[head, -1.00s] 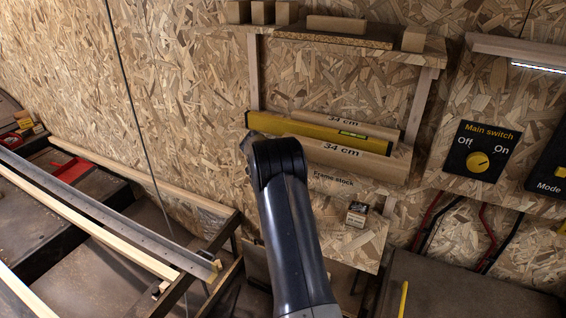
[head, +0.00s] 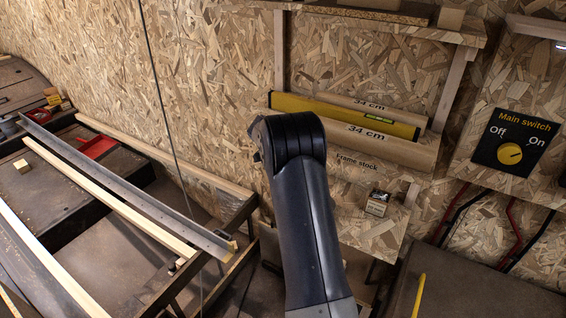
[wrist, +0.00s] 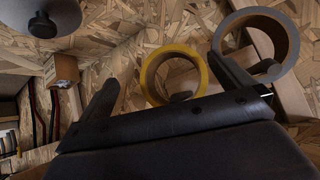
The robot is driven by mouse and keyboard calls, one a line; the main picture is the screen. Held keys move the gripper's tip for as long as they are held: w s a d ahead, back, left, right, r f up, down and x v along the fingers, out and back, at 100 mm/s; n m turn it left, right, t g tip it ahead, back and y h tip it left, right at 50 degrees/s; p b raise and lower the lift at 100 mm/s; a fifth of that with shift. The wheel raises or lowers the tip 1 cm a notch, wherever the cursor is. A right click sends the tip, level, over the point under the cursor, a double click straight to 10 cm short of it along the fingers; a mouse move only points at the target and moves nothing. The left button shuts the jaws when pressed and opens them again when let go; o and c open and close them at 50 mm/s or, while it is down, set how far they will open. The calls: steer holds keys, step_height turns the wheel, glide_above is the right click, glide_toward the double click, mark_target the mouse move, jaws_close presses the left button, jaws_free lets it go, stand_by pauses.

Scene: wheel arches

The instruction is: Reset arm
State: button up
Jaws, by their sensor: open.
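My arm (head: 305,215) rises through the middle of the head view, bent at its top joint; the gripper itself is hidden there. In the wrist view my gripper (wrist: 162,70) shows two dark fingers spread wide apart, with nothing between them. Beyond the fingers are a yellow ring like a tape roll (wrist: 174,74) and a larger grey ring (wrist: 257,43), apart from the fingers as far as I can tell.
A shelf holds a yellow spirit level (head: 345,115) and "34 cm" frame stock (head: 380,145). A small box (head: 377,203) sits below it. The main switch (head: 510,153) is at right, pointing between Off and On. Long timber and metal rails (head: 130,190) lie at left.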

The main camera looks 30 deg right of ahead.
steer(key=s+a+b, duration=0.1)
steer(key=s+a, duration=0.1)
steer(key=a, duration=0.4)
steer(key=shift+s+a, duration=0.3)
steer(key=w+d+p, duration=0.3)
steer(key=w+d, duration=0.1)
steer(key=d, duration=0.6)
steer(key=shift+d, duration=0.3)
